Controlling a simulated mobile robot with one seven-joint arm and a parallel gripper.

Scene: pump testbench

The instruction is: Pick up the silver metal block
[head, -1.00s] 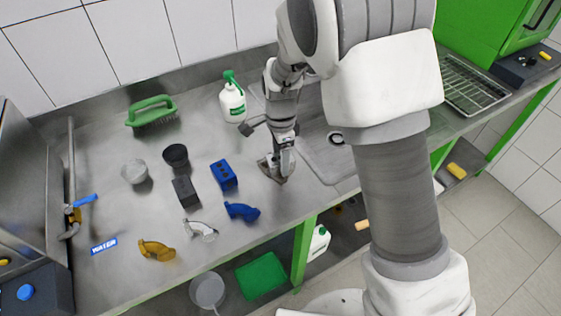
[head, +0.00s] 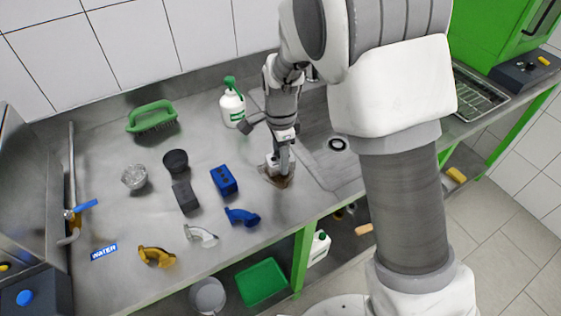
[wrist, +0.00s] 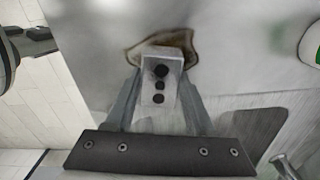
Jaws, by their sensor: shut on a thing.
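The silver metal block (wrist: 158,92) shows in the wrist view as a pale grey block with dark round holes in its face. My gripper (wrist: 160,78) has one finger on each side of it and is shut on it. In the head view my gripper (head: 278,163) is low over the bench, at a brown stained patch (head: 284,182). There the fingers and wrist largely hide the block. I cannot tell whether the block touches the bench.
A blue block (head: 224,181), dark grey block (head: 185,196) and blue elbow pipe (head: 242,217) lie left of my gripper. A white spray bottle (head: 232,109) stands behind it. The sink drain (head: 338,144) is to the right.

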